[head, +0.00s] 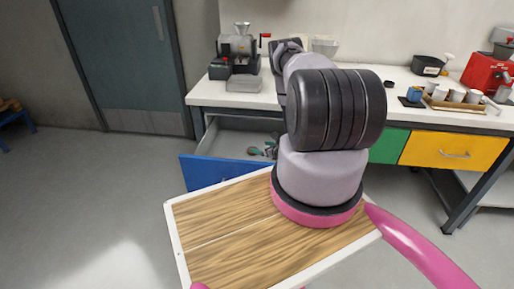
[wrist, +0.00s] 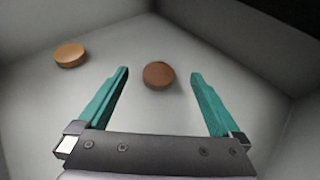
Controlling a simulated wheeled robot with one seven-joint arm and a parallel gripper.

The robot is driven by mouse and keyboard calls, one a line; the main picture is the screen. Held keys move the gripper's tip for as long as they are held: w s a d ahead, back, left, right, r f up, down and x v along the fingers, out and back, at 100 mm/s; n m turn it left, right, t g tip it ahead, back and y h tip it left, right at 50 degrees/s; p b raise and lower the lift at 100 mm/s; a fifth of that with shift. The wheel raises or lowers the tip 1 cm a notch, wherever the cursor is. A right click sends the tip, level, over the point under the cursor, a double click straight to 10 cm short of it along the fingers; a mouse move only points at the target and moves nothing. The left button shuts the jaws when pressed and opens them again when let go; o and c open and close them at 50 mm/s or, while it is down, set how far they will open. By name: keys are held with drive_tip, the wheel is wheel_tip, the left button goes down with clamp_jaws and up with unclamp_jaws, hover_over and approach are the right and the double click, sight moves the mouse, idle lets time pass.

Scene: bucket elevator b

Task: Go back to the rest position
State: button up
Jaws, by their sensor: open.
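My gripper (wrist: 160,73) is open, with its two teal fingers spread apart in the wrist view. A dark brown round disc (wrist: 158,76) lies between and slightly beyond the fingertips, touching neither finger. A lighter tan disc (wrist: 69,55) lies to the left. Both rest on a pale floor with walls around it. In the head view, my arm reaches over the counter front, and teal parts show inside the open drawer with the blue front (head: 215,171). My arm hides part of the drawer.
The white counter (head: 225,92) holds a coffee grinder (head: 238,45), a red machine (head: 486,72) and several cups. The yellow drawer (head: 437,147) and green drawer (head: 388,147) are shut.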

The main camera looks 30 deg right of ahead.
drive_tip(key=shift+s+r, duration=0.2)
drive_tip(key=shift+s, duration=0.35)
drive_tip(key=shift+d, duration=0.1)
